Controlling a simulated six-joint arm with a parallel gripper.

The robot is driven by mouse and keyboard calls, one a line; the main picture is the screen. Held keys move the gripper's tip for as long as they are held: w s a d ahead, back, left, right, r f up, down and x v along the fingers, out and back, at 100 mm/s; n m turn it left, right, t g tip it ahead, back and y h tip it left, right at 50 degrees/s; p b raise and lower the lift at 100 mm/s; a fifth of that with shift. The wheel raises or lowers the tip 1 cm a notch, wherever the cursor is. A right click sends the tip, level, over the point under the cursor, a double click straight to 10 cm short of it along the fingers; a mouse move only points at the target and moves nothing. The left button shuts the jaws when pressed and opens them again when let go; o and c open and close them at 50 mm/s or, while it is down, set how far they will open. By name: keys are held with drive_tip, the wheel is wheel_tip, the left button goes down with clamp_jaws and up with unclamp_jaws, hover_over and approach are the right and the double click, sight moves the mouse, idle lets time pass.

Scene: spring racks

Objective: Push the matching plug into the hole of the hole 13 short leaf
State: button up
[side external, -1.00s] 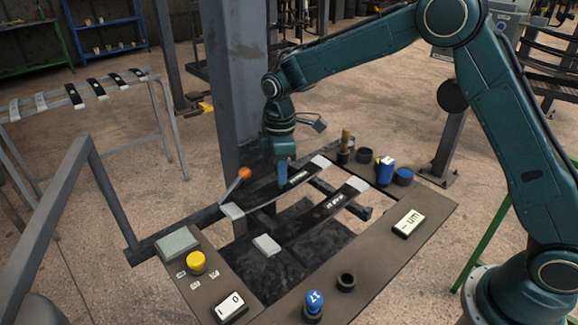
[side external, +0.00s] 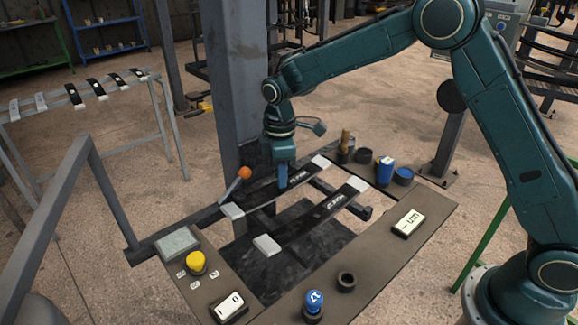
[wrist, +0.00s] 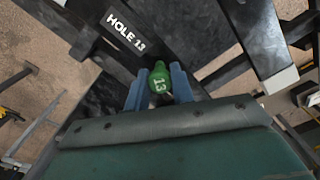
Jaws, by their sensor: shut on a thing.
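My gripper (wrist: 160,88) has blue fingers, shut on a green plug (wrist: 159,78) marked 13 in the wrist view. A dark leaf (wrist: 185,22) with a white HOLE 13 label (wrist: 126,31) lies under and ahead of the plug. In the side view, my gripper (side external: 282,182) points straight down onto the farther of two dark leaves (side external: 305,175), with the fingertips at or just above its surface. The hole is hidden below the plug and fingers. I cannot tell whether the plug's lower end is in it.
An orange-knobbed lever (side external: 238,184) stands left of my gripper. A blue container (side external: 385,171) and dark cups stand at the right. A grey post (side external: 232,80) rises close behind.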

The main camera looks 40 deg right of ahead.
drive_tip(key=shift+f, duration=0.3)
idle(0.4)
drive_tip(key=o, duration=1)
drive_tip(key=shift+r, duration=0.1)
wheel_tip(320, 180, up, 14)
drive_tip(key=shift+f, duration=0.2)
drive_tip(key=shift+s+r, duration=0.1)
